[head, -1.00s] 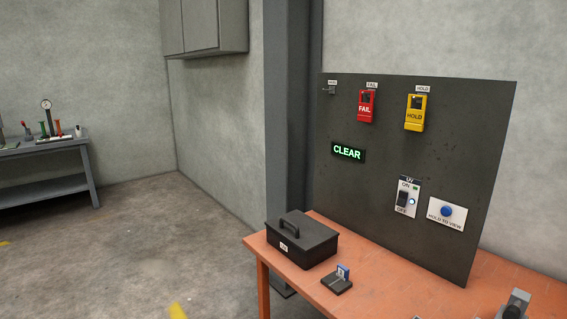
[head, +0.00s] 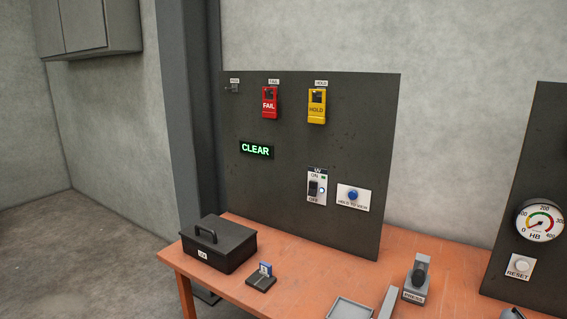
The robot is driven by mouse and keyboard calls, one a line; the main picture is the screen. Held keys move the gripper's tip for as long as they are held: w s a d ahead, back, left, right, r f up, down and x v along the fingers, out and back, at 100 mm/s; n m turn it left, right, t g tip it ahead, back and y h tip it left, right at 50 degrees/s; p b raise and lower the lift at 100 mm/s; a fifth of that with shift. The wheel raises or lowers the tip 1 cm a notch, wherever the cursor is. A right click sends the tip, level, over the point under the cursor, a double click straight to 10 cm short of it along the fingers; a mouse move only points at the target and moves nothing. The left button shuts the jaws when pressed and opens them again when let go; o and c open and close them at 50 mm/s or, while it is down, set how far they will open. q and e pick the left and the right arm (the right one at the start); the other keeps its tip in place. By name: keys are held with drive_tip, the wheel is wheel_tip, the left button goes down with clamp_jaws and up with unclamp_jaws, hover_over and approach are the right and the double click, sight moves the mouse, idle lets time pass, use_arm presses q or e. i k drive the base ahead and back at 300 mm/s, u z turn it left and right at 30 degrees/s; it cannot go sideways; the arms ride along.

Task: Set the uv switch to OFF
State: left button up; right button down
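The UV switch (head: 316,187) is a dark rocker on a light plate, low on the black upright panel (head: 355,130). The plate is marked UV at the top, ON above the rocker and OFF below it. A small green light and a bright white-blue spot show at the rocker's right. The rocker is too small to tell which way it is tipped. Neither of my grippers is in the head view.
A blue HOLD TO VIEW button (head: 353,196) sits right beside the switch. Red FAIL (head: 270,102) and yellow HOLD (head: 317,106) units hang above. A black box (head: 219,246) and a small blue-topped stand (head: 262,277) are on the orange table (head: 310,265). A gauge panel (head: 520,200) stands at right.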

sight(313, 185)
drive_tip(key=u, duration=0.55)
drive_tip(key=i, duration=1.15)
drive_tip(key=u, duration=0.05)
